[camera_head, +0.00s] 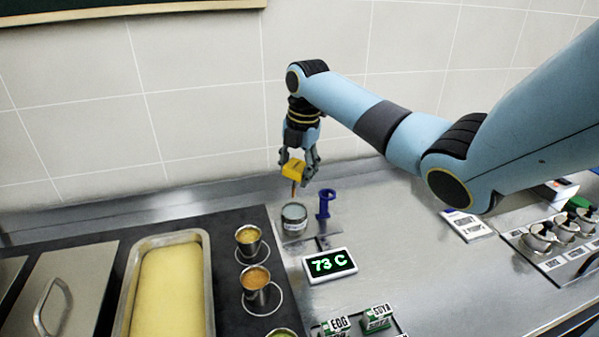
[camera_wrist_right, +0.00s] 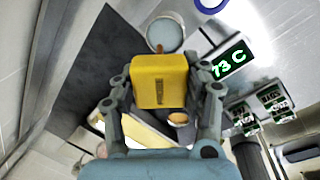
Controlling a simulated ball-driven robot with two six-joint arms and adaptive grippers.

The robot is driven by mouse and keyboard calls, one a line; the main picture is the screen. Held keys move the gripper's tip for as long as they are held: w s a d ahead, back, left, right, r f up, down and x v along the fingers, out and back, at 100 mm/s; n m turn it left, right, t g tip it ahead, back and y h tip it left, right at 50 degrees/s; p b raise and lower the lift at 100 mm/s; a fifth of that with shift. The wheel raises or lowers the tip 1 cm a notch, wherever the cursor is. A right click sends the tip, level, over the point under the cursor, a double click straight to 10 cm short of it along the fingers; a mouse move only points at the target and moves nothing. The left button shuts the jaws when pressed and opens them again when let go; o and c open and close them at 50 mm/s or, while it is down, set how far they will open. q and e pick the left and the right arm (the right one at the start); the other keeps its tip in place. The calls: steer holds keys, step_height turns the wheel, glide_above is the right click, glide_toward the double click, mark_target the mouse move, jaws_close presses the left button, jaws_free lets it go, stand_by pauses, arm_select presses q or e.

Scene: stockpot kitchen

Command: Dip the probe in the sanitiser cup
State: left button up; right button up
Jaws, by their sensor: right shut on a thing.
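My right gripper (camera_head: 300,172) is shut on the yellow body of the probe (camera_head: 294,169). The probe points down, and its thin lower part shows just above the sanitiser cup (camera_head: 294,217). In the right wrist view the yellow probe (camera_wrist_right: 160,80) sits between both fingers, with the round cup (camera_wrist_right: 165,33) beyond it. Whether the tip is inside the cup's rim or above it I cannot tell. A blue holder (camera_head: 326,203) stands just right of the cup. My left gripper is not in view.
A display (camera_head: 330,265) reading 73 C lies in front of the cup. Small metal cups (camera_head: 256,284) with food and a long yellow-filled pan (camera_head: 168,290) stand to the left. The counter right of the display is clear.

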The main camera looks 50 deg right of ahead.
steer(key=shift+s+d+f+b, duration=0.1)
steer(key=shift+d+f+b, duration=0.05)
steer(key=shift+f+b, duration=0.55)
step_height(320, 180, down, 6)
steer(key=b, duration=0.4)
steer(key=shift+f, duration=0.2)
steer(key=shift+r, duration=0.15)
stand_by(1.8)
step_height(320, 180, up, 9)
steer(key=p, duration=0.8)
steer(key=shift+p, duration=0.4)
